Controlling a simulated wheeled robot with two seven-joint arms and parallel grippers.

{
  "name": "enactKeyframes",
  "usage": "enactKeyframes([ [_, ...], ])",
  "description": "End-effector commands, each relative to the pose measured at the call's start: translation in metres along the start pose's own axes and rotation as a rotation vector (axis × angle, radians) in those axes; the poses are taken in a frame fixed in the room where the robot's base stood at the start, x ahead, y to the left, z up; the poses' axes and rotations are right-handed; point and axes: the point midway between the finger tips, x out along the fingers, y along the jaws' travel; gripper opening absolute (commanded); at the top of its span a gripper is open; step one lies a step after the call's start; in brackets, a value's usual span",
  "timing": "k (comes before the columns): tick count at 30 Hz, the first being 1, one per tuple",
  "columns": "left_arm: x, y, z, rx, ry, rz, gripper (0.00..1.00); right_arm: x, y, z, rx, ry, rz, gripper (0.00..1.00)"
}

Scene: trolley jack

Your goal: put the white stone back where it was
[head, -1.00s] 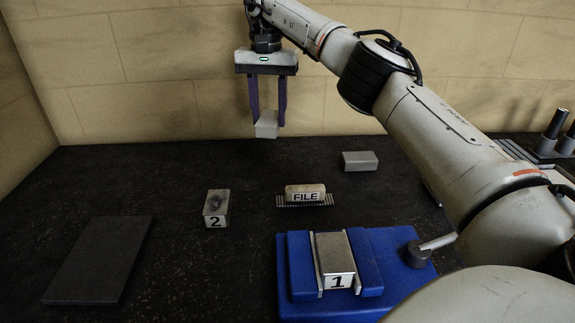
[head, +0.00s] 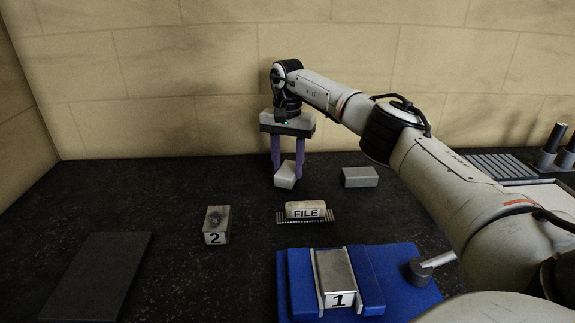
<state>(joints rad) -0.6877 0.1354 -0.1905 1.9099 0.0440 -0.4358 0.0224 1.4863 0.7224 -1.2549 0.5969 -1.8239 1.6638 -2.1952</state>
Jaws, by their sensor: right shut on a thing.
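My right gripper (head: 289,166) points down near the back of the dark bench, its purple fingers shut on the white stone (head: 285,176). The stone is a small pale block, tilted in the fingers and low over the bench. I cannot tell whether it touches the surface. A grey block (head: 360,177) lies just right of it, apart from it. My left gripper is not in view.
The FILE block (head: 305,209) on its dark ridged strip is in front of the stone. Block 2 (head: 217,222) stands to the left. Block 1 (head: 336,276) sits in the blue vise (head: 398,262). A dark plate (head: 84,276) lies front left. The back left bench is clear.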

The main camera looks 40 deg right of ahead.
Motion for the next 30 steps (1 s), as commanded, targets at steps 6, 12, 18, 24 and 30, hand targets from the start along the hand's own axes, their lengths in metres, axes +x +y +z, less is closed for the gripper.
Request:
enactKeyframes([
  [6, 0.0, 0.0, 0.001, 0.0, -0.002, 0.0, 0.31, 0.0, -0.001, 0.0, -0.001, 0.001, -0.003, 0.14],
  [12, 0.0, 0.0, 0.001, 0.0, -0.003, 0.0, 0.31, 0.004, -0.001, 0.0, -0.001, 0.0, -0.002, 0.44],
  [18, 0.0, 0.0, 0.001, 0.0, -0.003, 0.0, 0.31, 0.004, -0.001, 0.0, -0.001, 0.0, -0.002, 0.57],
  [24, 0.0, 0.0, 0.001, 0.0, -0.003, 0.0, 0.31, 0.003, -0.001, 0.0, -0.001, 0.001, -0.003, 0.57],
  [30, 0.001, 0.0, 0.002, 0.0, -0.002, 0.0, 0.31, -0.021, -0.002, 0.0, -0.002, 0.003, -0.006, 0.57],
])
